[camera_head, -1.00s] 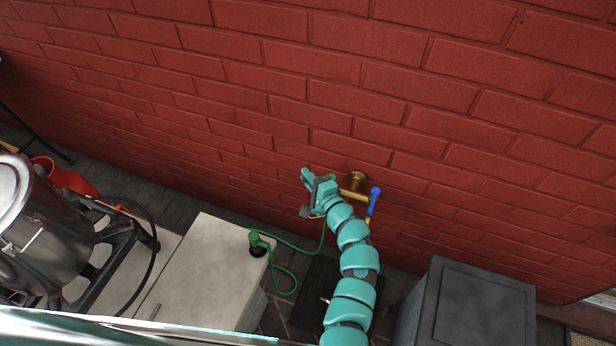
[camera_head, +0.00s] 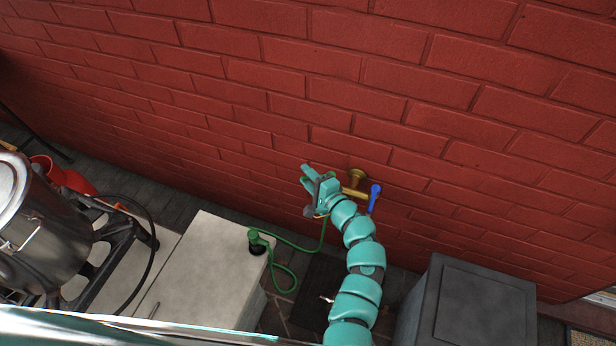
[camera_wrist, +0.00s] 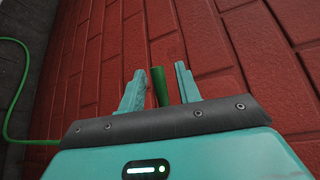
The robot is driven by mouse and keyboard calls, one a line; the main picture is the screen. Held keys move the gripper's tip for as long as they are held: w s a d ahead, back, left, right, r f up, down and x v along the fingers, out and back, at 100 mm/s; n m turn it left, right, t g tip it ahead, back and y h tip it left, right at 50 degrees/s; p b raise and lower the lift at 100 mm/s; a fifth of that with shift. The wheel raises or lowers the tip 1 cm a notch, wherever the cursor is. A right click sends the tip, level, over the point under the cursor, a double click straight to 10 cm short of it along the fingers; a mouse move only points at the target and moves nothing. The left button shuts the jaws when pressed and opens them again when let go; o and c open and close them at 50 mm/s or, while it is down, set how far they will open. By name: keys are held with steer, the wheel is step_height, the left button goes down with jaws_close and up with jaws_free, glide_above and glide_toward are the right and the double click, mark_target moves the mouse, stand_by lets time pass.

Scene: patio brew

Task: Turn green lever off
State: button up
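In the head view my gripper (camera_head: 308,178) is close to the brick wall, left of the brass tap (camera_head: 355,192). A blue lever (camera_head: 375,193) sits on the right side of the tap.
A green hose (camera_head: 290,242) runs from near the tap to a fitting on a white cabinet (camera_head: 200,275). A grey box (camera_head: 475,310) stands to the lower right. A metal pot (camera_head: 40,230) is at the left. The brick wall (camera_head: 300,90) is close behind the tap.

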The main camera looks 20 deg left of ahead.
steer(key=v, duration=1.7)
steer(key=shift+d+b, duration=0.15)
steer(key=shift+b, duration=0.2)
steer(key=shift+s, duration=0.1)
